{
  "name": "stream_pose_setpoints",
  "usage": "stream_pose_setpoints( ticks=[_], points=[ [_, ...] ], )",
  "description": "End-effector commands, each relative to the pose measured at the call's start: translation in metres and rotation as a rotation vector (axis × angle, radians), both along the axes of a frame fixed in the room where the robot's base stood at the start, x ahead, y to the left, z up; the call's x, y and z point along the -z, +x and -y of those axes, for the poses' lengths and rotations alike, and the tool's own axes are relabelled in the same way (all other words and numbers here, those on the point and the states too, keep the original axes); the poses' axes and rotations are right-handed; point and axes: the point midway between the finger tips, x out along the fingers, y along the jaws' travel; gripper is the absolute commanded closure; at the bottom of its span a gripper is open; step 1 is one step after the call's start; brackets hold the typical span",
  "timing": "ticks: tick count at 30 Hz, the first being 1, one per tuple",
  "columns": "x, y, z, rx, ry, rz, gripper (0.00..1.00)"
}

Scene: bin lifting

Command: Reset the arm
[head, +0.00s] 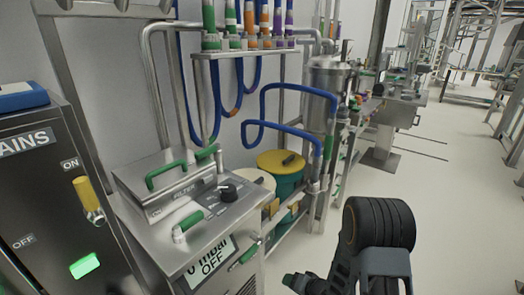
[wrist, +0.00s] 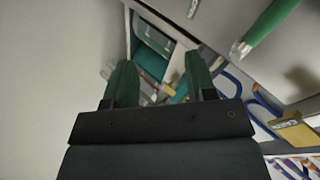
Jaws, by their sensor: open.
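My arm shows at the lower right of the head view, with a dark ribbed joint raised in front of the pale floor. My gripper (head: 292,281) is at the bottom edge of that view, just right of the steel filter machine, and only part of it shows. In the wrist view my gripper (wrist: 160,78) has its two green fingers apart, with nothing held between them. Behind the fingers are teal and steel parts, tilted and partly hidden by the gripper.
The filter machine (head: 200,205) with green handles stands at centre left, beside a dark mains panel (head: 45,180) with a yellow lever. A teal bin with a yellow lid (head: 280,162) and a cream-lidded bin stand behind. Blue hoses (head: 270,127) hang above.

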Motion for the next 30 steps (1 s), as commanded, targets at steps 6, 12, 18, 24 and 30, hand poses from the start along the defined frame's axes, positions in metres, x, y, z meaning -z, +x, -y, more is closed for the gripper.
stream_pose_setpoints(
  ticks=[6, 12, 18, 24, 30],
  points=[
    [-0.038, -0.017, 0.071, -0.065, -0.58, -0.161, 0.49],
    [-0.145, -0.065, 0.1, -0.184, -0.825, -0.4, 0.49],
    [-0.264, -0.12, 0.08, -0.304, -0.788, -0.507, 0.49],
    [-0.348, -0.143, 0.059, -0.284, -0.721, -0.41, 0.49],
    [-0.396, -0.145, 0.054, -0.248, -0.733, -0.278, 0.49]
  ],
)
